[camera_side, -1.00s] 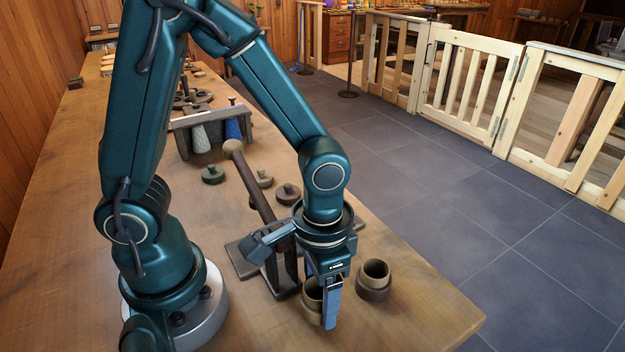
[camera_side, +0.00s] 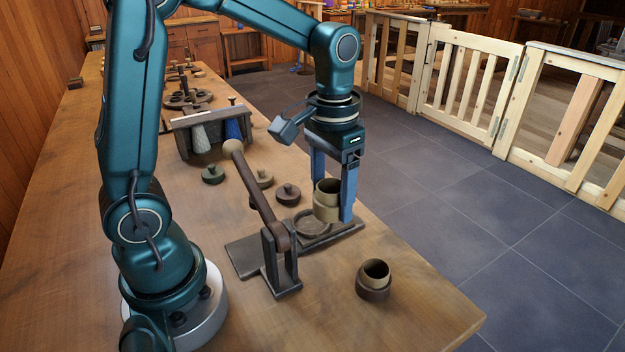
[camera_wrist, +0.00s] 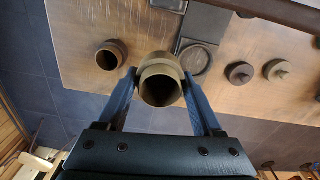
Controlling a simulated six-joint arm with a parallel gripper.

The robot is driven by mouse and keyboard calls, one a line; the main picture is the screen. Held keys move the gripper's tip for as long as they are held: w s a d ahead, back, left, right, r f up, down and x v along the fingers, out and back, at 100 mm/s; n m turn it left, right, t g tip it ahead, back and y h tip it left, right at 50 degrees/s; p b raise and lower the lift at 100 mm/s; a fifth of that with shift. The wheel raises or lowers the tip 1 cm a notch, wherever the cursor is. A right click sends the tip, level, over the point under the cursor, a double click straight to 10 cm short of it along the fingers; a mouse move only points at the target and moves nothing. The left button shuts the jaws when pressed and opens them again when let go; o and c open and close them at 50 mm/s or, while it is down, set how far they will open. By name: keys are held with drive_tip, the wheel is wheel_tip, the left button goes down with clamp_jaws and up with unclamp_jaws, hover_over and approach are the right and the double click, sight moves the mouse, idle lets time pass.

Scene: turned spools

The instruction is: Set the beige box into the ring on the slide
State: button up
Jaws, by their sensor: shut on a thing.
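The beige box (camera_side: 327,205) is a round, stepped, open-topped tan pot. My gripper (camera_side: 333,208) is shut on it, one blue finger on each side, and holds it upright above the table. In the wrist view the box (camera_wrist: 160,84) sits between the fingertips, its dark opening toward the camera. The slide (camera_side: 340,238) is a dark flat plate beside a press with a lever. The ring (camera_side: 313,225) lies on it, partly hidden by the box in the side view. In the wrist view the ring (camera_wrist: 196,61) shows beside the box, so the box is not over its centre.
A brown stepped pot (camera_side: 374,280) stands near the table's front right. The press lever (camera_side: 258,190) rises left of the slide. A rack (camera_side: 208,135) stands farther back. The front table (camera_side: 400,325) is clear.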

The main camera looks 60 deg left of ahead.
sight(311, 223)
drive_tip(key=a+n, duration=0.3)
drive_tip(key=a, duration=0.4)
drive_tip(key=shift+w+a+f, duration=0.1)
drive_tip(key=shift+w+f, duration=0.1)
drive_tip(key=shift+f, duration=1.65)
drive_tip(key=shift+w+a+f, duration=0.1)
drive_tip(key=shift+w+f, duration=0.05)
drive_tip(key=shift+f, duration=1.65)
drive_tip(key=shift+f, duration=0.55)
drive_tip(key=o, duration=1.4)
drive_tip(key=shift+c, duration=0.2)
wheel_tip(311, 223, up, 9)
drive_tip(key=shift+f, duration=0.2)
